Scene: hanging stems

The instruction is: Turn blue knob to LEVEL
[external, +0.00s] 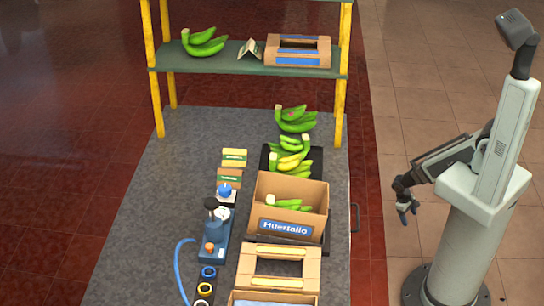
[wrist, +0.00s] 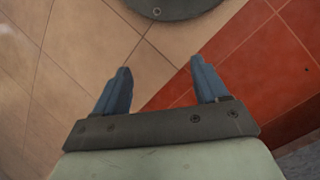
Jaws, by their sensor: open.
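A blue knob (external: 225,189) sits on a small white block on the grey table, left of the open carton. Its markings are too small to read. My gripper (external: 408,215) hangs over the tiled floor right of the table, well apart from the knob. In the wrist view my gripper (wrist: 163,82) is open and empty, its two blue-grey fingers spread above floor tiles. The knob is not in the wrist view.
A blue device (external: 213,248) with a gauge and hose stands just in front of the knob. Yellow and brown cards (external: 233,158) lie behind it. An open Huertallo carton (external: 292,226) with bananas stands right. A yellow-posted shelf (external: 240,62) rises behind. The table's left side is clear.

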